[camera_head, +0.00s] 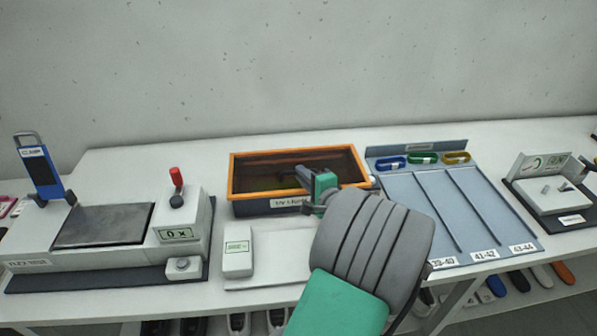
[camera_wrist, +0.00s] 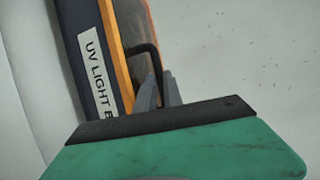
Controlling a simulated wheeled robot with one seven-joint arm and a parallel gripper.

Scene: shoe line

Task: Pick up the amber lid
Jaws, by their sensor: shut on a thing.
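The amber lid (camera_head: 265,173) is a dark see-through panel with an orange frame. It lies over the dark UV light box (camera_head: 262,207) at the middle of the bench. In the wrist view, the lid (camera_wrist: 136,30) shows beside the box's label side (camera_wrist: 92,65), with a black bar handle (camera_wrist: 156,62) on it. My gripper (camera_wrist: 160,96) is shut on this handle, its grey fingers close around the handle's end. In the head view, my gripper (camera_head: 306,181) is at the lid's right part, and my arm hides the box's front right corner. I see no clear gap between lid and box.
A press-like machine (camera_head: 102,225) with a red-topped lever stands left. A small white device (camera_head: 238,252) sits in front of the box. A blue-grey sorting board (camera_head: 425,200) with coloured bands is right. Another device (camera_head: 550,190) is at far right. A wall stands behind.

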